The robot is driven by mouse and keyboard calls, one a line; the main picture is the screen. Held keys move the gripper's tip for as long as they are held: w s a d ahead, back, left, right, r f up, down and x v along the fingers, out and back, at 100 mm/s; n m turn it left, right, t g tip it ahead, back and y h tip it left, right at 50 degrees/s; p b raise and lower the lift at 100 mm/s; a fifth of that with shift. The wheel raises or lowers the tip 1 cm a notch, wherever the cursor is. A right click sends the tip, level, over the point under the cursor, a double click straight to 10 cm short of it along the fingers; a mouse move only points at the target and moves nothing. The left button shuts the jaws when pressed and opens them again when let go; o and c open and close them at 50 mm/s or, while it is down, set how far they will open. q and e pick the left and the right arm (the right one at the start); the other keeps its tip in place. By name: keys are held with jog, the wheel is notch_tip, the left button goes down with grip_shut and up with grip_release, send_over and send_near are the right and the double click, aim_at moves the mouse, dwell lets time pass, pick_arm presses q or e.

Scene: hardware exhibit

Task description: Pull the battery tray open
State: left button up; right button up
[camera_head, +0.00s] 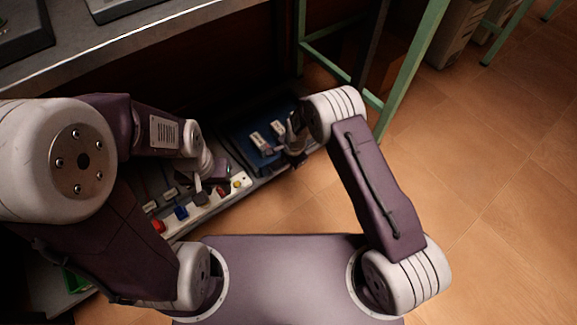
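A dark blue tray (238,140) sits low under the grey bench, right of the control panel. White-labelled blocks (259,142), which look like batteries, stand in it. My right gripper (293,153) is at the tray's right front side, close to the blocks; its fingers are small and dark, and I cannot tell whether it touches the tray or is open. My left gripper (202,190) hangs over the control panel, left of the tray; its fingers are partly hidden by its own wrist. How far the tray stands out is unclear in the shadow.
The control panel (207,205) carries coloured knobs, among them a red button (158,226). The grey bench top (120,45) overhangs behind. Green metal legs (412,70) stand behind my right arm. The tiled floor (490,200) at the right is clear.

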grip_shut()
dwell(1.4)
